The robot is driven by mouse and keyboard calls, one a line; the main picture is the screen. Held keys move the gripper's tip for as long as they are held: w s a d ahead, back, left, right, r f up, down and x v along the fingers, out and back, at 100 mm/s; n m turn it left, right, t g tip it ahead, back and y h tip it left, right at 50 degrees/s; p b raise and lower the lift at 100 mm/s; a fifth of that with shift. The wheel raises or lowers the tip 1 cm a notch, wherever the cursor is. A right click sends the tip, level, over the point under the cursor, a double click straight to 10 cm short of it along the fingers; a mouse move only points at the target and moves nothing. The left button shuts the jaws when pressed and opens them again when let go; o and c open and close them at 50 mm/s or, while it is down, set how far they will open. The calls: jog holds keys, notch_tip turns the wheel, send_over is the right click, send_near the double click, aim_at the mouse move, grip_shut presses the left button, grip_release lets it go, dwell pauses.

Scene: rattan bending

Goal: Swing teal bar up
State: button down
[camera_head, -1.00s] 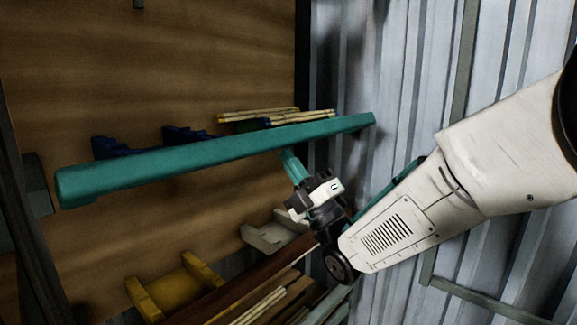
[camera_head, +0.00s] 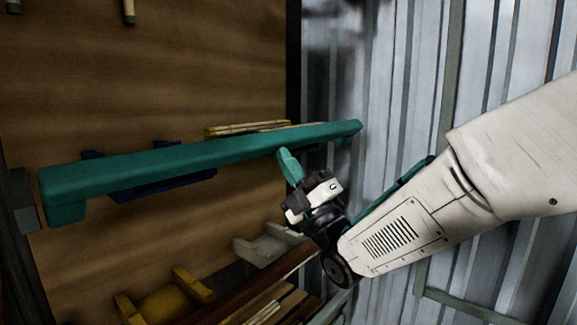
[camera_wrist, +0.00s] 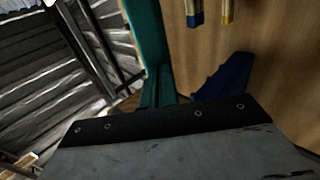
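The long teal bar (camera_head: 180,164) runs nearly level across the head view, its right end slightly higher and its left end ending in a short downward lip. My gripper (camera_head: 288,160) is under the right half of the bar, where a short teal piece reaches up to the bar's underside. I cannot tell whether that piece belongs to the bar or to my gripper. In the wrist view the teal bar (camera_wrist: 147,38) rises along the upper middle. The fingertips and their contact are hidden there behind the dark-edged grey plate.
A wooden panel (camera_head: 150,80) stands behind the bar, with a blue holder (camera_head: 165,188) and thin yellow sticks (camera_head: 240,128) close behind. Below are a yellow bracket (camera_head: 170,302), a pale bracket (camera_head: 268,244) and a rack of poles. Corrugated metal wall (camera_head: 400,80) is at right.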

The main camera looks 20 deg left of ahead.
aim_at(278, 142)
jog(key=shift+r, duration=0.1)
jog(key=shift+w+a+r, duration=0.1)
jog(key=shift+a+r, duration=0.3)
jog(key=shift+r, duration=0.25)
jog(key=shift+a+r, duration=0.1)
jog(key=shift+r, duration=0.05)
jog(key=shift+w+a+r, duration=0.2)
jog(key=shift+a+r, duration=0.1)
jog(key=shift+r, duration=0.45)
jog(key=shift+a+r, duration=0.2)
jog(key=shift+r, duration=0.05)
jog(key=s+d+f, duration=0.2)
jog(key=s+d, duration=0.1)
jog(key=d, duration=0.6)
jog(key=shift+s, duration=0.35)
jog(key=shift+d, duration=0.1)
